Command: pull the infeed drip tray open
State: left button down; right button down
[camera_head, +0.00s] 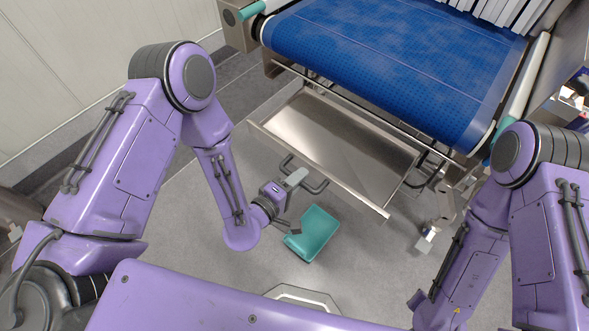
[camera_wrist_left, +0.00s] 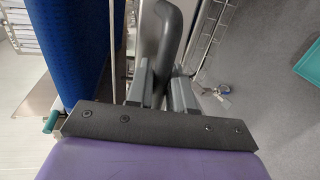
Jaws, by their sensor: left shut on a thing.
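The infeed drip tray (camera_head: 340,137) is a shallow, shiny metal tray below the blue belt. It sticks out from under the conveyor, and its inside shows. A dark bar handle (camera_head: 316,187) is on its front wall. My left gripper (camera_head: 294,180) is at the left part of this handle. In the left wrist view, the fingers (camera_wrist_left: 160,88) are shut around the dark handle bar (camera_wrist_left: 156,40). My right arm comes in at the right, but its gripper is not in view.
The blue conveyor belt (camera_head: 390,52) lies above and behind the tray. A teal bin (camera_head: 313,234) stands on the floor in front of the tray, near my left gripper. Grey floor is clear left of the tray.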

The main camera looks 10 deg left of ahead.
dwell(0.3)
pick_arm(q)
jog(key=c, duration=1.1)
grip_release()
jog(key=shift+c, duration=0.2)
jog(key=shift+s, duration=0.1)
jog(key=v, duration=1)
jog(key=shift+s, duration=0.2)
